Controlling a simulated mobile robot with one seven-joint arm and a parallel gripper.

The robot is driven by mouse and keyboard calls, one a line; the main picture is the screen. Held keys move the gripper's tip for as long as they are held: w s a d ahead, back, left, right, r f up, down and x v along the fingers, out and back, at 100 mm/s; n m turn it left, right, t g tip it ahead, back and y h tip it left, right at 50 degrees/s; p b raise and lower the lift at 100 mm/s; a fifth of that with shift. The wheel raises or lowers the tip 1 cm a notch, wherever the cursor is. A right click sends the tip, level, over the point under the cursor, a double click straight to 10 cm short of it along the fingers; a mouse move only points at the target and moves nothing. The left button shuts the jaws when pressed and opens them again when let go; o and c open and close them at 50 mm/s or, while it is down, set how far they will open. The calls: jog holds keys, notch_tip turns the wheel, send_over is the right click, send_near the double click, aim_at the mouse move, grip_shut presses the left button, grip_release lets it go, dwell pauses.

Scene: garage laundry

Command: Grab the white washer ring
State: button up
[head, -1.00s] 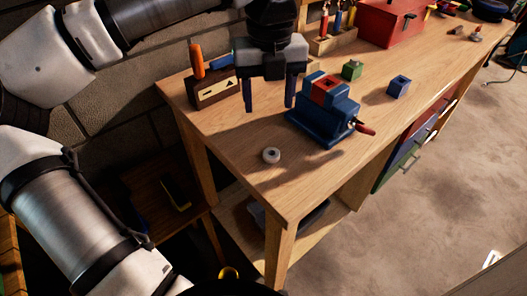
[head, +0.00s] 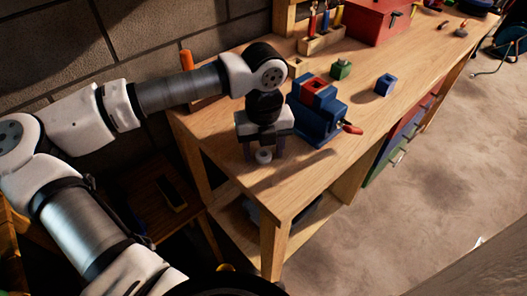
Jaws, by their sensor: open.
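The white washer ring (head: 263,157) lies on the wooden workbench near its front left corner. My gripper (head: 263,153) is open and points down over the ring. One finger shows to the left of the ring and one to the right. Whether the fingers touch the ring or how high the tips are above the bench, I cannot tell. The hole of the ring is mostly hidden beneath my gripper.
A blue and red vise (head: 318,112) stands close to the right of my gripper. A blue block (head: 385,85), a green block (head: 341,69) and a red toolbox (head: 378,20) are farther back on the workbench (head: 345,165). The bench's front corner is clear.

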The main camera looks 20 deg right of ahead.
jog(key=shift+f, duration=0.1)
jog(key=shift+c, duration=0.3)
jog(key=c, duration=1)
